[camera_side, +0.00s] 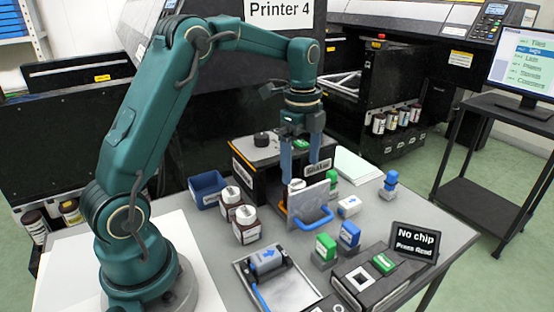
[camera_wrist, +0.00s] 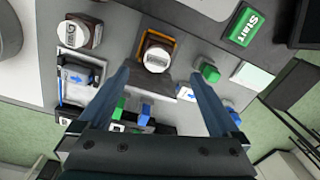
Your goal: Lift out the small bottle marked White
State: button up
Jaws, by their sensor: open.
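A small bottle with a white lid (camera_wrist: 157,57) stands in an orange-edged opening in the wrist view; its lid lettering is too small to read. It lies just beyond and between my fingertips. In the side view its white lid (camera_side: 297,184) shows below my gripper, and its body is hidden behind a grey panel (camera_side: 308,205) with a blue handle. My gripper (camera_side: 301,173) is open and points down, its blue fingers apart and empty. It also shows in the wrist view (camera_wrist: 160,76). Which bottle is marked White I cannot tell.
Two brown bottles with white lids (camera_side: 230,197) (camera_side: 246,226) stand left of the panel, near a blue bin (camera_side: 206,189). The black Shaker box (camera_side: 265,170) stands behind.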

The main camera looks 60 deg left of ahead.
aim_at(297, 183)
jog(key=shift+s+a+f, duration=0.1)
jog(key=shift+a+f, duration=0.05)
jog(key=shift+f, duration=0.35)
jog(key=shift+s+a+f, duration=0.1)
jog(key=shift+f, duration=2.75)
grip_shut()
